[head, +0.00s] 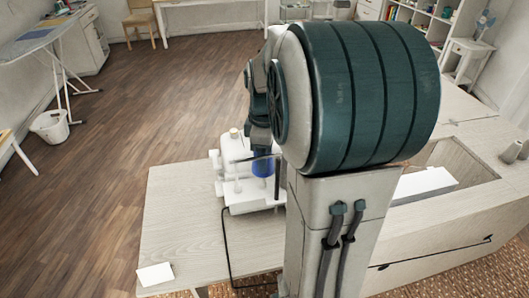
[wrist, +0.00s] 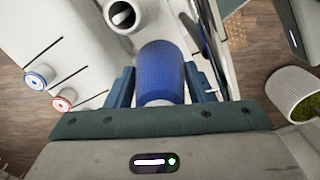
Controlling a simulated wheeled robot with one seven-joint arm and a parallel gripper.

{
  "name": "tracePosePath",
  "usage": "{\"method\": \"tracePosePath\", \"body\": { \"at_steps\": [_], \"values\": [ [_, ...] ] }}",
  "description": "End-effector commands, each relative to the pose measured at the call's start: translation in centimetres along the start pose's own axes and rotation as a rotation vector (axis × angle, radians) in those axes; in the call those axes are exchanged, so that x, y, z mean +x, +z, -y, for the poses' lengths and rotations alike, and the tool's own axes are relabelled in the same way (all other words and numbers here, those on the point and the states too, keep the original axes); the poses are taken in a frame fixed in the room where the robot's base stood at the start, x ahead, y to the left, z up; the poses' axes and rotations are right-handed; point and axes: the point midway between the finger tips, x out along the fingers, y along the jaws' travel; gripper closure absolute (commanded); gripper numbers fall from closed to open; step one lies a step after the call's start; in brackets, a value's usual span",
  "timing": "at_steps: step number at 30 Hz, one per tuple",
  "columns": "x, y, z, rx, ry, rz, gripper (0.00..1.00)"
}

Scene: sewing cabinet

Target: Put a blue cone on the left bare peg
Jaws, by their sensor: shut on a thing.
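A blue cone (wrist: 163,75) is held between the two fingers of my gripper (wrist: 161,88) in the wrist view. Its pale end faces the wrist camera. In the head view the blue cone (head: 262,167) hangs below my gripper (head: 261,143), close in front of or over the white machine (head: 238,200). I cannot tell whether it touches anything. A white round part with a dark opening (wrist: 122,15) stands just beyond the cone in the wrist view. The left bare peg cannot be made out; my arm and the cone hide part of the machine.
Two dials, one blue-ringed (wrist: 36,79) and one red-ringed (wrist: 62,101), lie left of my gripper. The cabinet top (head: 185,220) is clear left of the machine, except for a white card (head: 155,274).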

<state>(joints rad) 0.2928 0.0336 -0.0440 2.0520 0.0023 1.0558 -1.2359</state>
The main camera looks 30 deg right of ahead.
Motion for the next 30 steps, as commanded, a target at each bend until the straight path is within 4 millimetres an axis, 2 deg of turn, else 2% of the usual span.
{"method": "tracePosePath", "body": {
  "at_steps": [7,20,21,24,30],
  "values": [
    [1.42,0.00,0.02,0.000,-0.001,0.000,0.75],
    [1.35,-0.03,-0.01,0.000,0.000,0.000,0.75],
    [1.38,-0.03,-0.01,0.000,0.000,0.000,0.49],
    [1.35,-0.03,0.00,0.000,0.000,0.000,0.26],
    [1.40,-0.04,0.08,-0.001,-0.003,0.001,0.26]
  ]
}}
